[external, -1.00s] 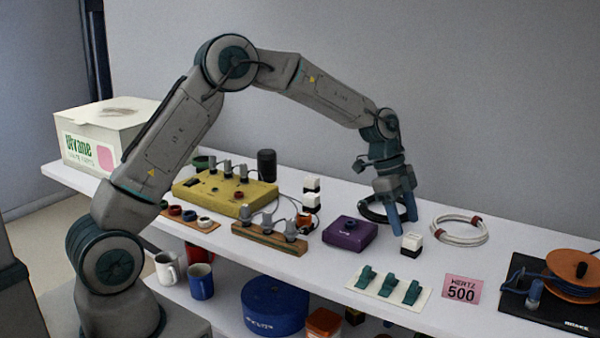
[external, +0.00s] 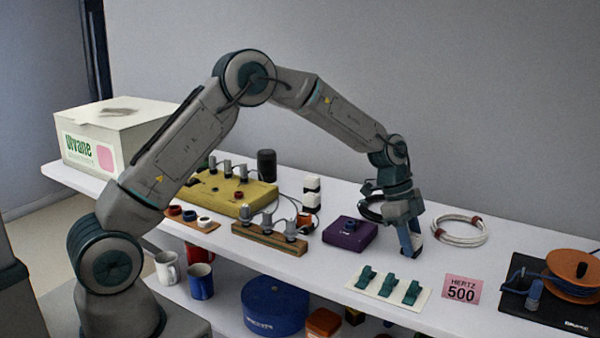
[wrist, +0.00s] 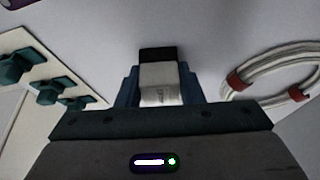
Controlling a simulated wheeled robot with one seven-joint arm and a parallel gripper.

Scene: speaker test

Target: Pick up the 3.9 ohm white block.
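The small white block with a black end (wrist: 160,84) lies between the blue fingers of my gripper (wrist: 160,98) in the wrist view. Faint marking shows on its white face, too small to read. In the external view my gripper (external: 411,245) is down at the table, and the block is mostly hidden by the fingers. The fingers flank the block closely on both sides. I cannot tell whether they press on it or stand just clear. Two similar black-and-white blocks (external: 312,192) are stacked farther back on the left.
A purple box (external: 349,233) stands close to the left of my gripper. A coiled white cable (external: 460,230) lies to the right. A card with teal clips (external: 388,286) and a pink "HERTZ 500" card (external: 462,289) are in front. Bare table lies between them.

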